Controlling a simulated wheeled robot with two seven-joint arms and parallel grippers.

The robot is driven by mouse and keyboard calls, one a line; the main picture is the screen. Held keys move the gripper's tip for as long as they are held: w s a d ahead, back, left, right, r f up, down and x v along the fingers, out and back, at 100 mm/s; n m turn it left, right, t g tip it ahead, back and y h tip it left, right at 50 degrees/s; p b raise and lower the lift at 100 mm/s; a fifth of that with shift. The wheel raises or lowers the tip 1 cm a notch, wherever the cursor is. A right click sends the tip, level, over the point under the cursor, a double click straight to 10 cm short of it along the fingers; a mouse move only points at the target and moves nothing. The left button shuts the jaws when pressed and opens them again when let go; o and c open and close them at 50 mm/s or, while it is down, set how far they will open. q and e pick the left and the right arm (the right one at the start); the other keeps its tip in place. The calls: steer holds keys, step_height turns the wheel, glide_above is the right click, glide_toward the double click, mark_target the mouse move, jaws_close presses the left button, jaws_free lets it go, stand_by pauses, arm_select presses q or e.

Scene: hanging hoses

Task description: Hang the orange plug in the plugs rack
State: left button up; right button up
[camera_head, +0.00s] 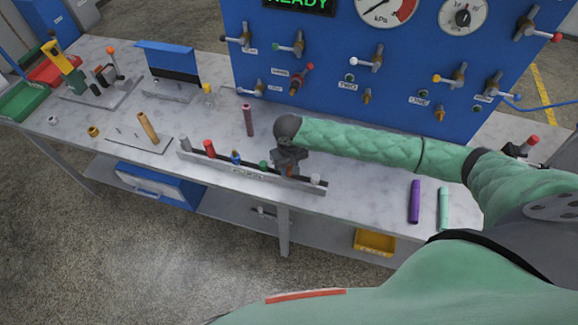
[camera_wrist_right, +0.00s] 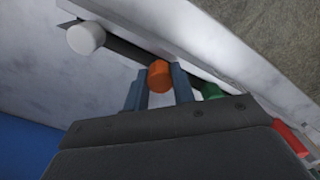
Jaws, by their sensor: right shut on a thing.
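The plugs rack (camera_head: 215,166) is a long, low grey strip along the front of the table. My right gripper (camera_head: 289,169) is at its right part, pointing down. It is shut on the orange plug (camera_wrist_right: 160,75), which shows between the two fingers in the right wrist view. In the head view only a little of the orange plug (camera_head: 292,171) shows below the gripper. The plug is in line with the rack's row; whether it is seated there is hidden. My left gripper is not in view.
The rack also holds a white plug (camera_head: 315,180), a green plug (camera_head: 263,165), a blue one (camera_head: 236,157) and a red one (camera_head: 209,148). Purple (camera_head: 414,202) and mint (camera_head: 443,208) tubes lie to the right. A blue valve panel (camera_head: 325,75) stands behind.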

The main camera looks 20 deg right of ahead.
mark_target(289, 168)
steer(key=shift+f, duration=0.6)
steer(key=o, duration=1)
steer(key=shift+o, duration=0.2)
steer(key=shift+r+b, duration=0.45)
steer(key=shift+r, duration=0.05)
step_height(289, 168, up, 6)
steer(key=shift+f+b, duration=0.1)
steer(key=shift+b, duration=1.15)
steer(key=shift+r, duration=0.5)
